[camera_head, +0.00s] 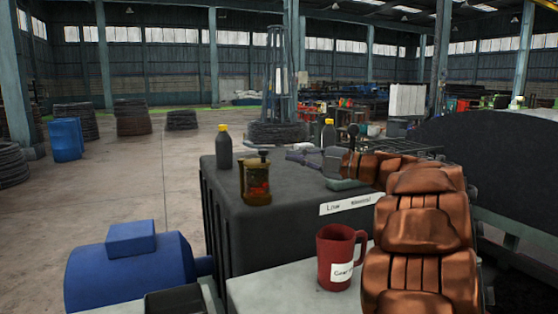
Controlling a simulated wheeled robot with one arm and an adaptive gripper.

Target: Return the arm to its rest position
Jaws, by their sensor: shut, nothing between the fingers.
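My copper-coloured arm (420,225) rises at the right of the head view and bends left over the dark gearbox-like housing (245,240). My grey gripper (298,155) is at the arm's far end, pointing left above the back part of the housing top. It is small in the picture and looks shut and empty. I cannot tell how far it is above the surface.
On the housing stand an amber jug (256,180), a dark yellow-capped bottle (224,147) and a similar bottle (328,133) behind my gripper. A red mug (336,257) stands close left of my arm. A blue motor (130,273) is at lower left. The left floor is open.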

